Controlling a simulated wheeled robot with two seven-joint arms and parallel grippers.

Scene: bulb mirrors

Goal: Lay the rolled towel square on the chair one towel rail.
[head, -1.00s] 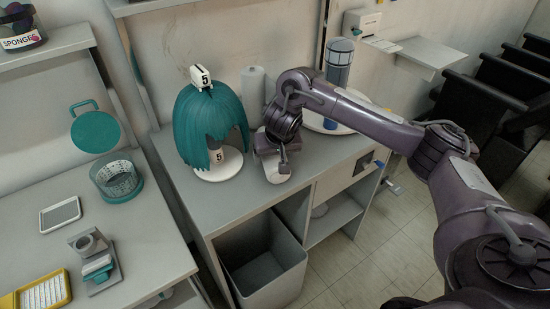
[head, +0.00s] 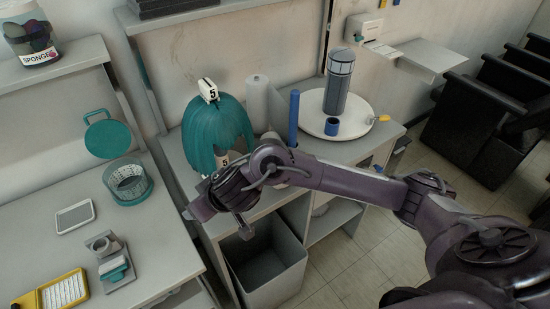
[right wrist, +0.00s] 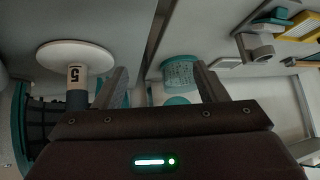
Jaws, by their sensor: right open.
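A white upright roll (head: 257,96) stands behind the teal wig in the head view; I cannot tell whether it is the rolled towel. No towel rail can be made out. Dark chairs (head: 478,112) stand at the right. My right gripper (head: 192,211) is in front of the wig, over the front left of the counter. In the right wrist view my right gripper (right wrist: 160,78) has its fingers apart, and nothing is clearly held between them. The wig stand and a teal basket show beyond the fingers. My left gripper is not in view.
The teal wig (head: 216,132) with a 5 tag sits on the counter. A white round tray (head: 355,125) holds a tall jar (head: 339,80); a blue cylinder (head: 294,118) stands beside it. A grey bin (head: 265,270) is below. A teal basket (head: 128,183) stands on the left table.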

